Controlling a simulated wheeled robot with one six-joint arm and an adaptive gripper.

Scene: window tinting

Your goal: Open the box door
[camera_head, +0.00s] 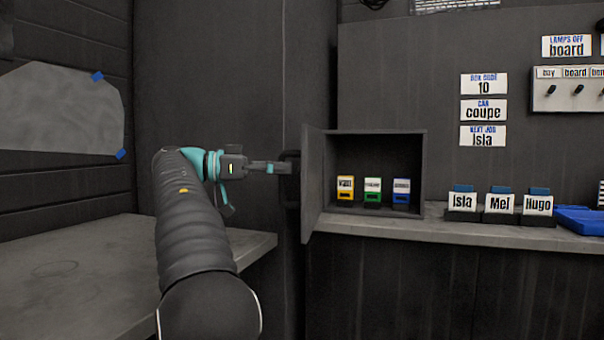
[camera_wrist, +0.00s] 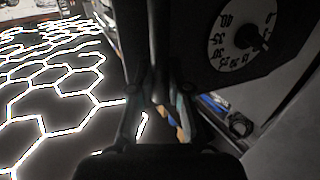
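The dark grey box (camera_head: 376,133) stands on the counter, and its inside is in view. Its door (camera_head: 314,185) is hinged at the left and stands swung out toward me, wide open. The door's dark handle (camera_head: 291,190) is on its outer side. The handle also shows as a dark upright bar in the wrist view (camera_wrist: 163,45), beside a numbered dial (camera_wrist: 243,36) on the door. My gripper (camera_head: 283,168) reaches the handle from the left. In the wrist view its fingers (camera_wrist: 162,95) lie on both sides of the bar and appear closed on it; the contact is dark.
Yellow (camera_head: 345,188), green (camera_head: 372,190) and blue (camera_head: 401,191) labelled items stand inside the box. Name holders (camera_head: 499,205) and a blue tray (camera_head: 580,219) are on the counter to the right. A grey worktop (camera_head: 90,270) lies at the left, beneath my arm.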

